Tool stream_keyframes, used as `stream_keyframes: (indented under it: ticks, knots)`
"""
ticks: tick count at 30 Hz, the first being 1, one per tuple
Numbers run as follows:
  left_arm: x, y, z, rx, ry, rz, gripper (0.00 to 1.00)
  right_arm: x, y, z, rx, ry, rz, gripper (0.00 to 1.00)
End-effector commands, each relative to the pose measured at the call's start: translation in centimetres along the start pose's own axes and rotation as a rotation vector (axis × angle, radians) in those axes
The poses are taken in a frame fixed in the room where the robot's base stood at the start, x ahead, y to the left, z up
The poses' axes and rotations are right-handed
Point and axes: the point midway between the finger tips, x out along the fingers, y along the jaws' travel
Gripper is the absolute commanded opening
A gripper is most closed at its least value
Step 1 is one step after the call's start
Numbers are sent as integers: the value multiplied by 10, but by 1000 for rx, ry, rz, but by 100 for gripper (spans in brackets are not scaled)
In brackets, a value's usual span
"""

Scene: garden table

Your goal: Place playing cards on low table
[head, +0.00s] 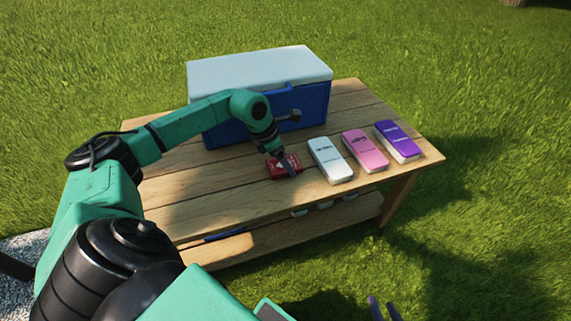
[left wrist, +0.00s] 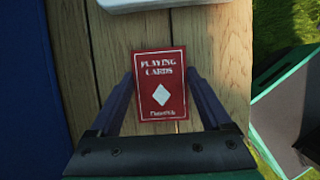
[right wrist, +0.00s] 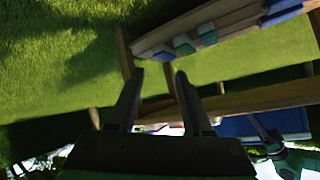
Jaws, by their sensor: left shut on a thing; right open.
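The red playing cards box (head: 275,174) is on or just above the wooden low table (head: 215,190), in front of a cooler. In the left wrist view the red box (left wrist: 160,112) lies between the two fingers, its "PLAYING CARDS" face and white diamond toward the camera. My left gripper (head: 283,163) is shut on it; whether the box touches the planks is unclear. My right gripper (head: 383,309) is at the bottom edge of the head view, away from the table. In the right wrist view it (right wrist: 155,80) is open and empty.
A blue cooler (head: 310,103) with a pale lid stands at the table's back. White (head: 330,161), pink (head: 365,151) and purple (head: 398,141) boxes lie in a row right of the cards. A lower shelf (head: 270,238) holds a few items. The front left tabletop is clear; grass surrounds it.

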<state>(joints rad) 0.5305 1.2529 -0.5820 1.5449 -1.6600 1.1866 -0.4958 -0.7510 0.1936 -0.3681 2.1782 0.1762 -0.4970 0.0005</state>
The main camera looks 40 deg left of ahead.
Motion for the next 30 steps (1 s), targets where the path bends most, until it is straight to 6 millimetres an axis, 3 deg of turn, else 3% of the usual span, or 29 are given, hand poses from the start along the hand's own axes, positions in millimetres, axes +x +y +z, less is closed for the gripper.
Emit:
stream_keyframes:
  ticks: [8,9,10,20,26,30]
  knots:
    - [3,0,-1,1,-1,0,23,1,-1,0,3,16,-4,50]
    - [3,0,-1,1,0,0,93,1,-2,0,3,19,-5,50]
    - [3,0,-1,1,0,0,100,1,-2,0,3,19,-5,50]
    - [-3,0,0,1,-1,1,100,-1,0,-1,0,1,0,50]
    - [-41,1,0,2,1,4,100,-13,10,-9,-18,-98,38,50]
    - [-80,1,0,2,3,5,100,-27,21,-12,-27,-196,73,50]
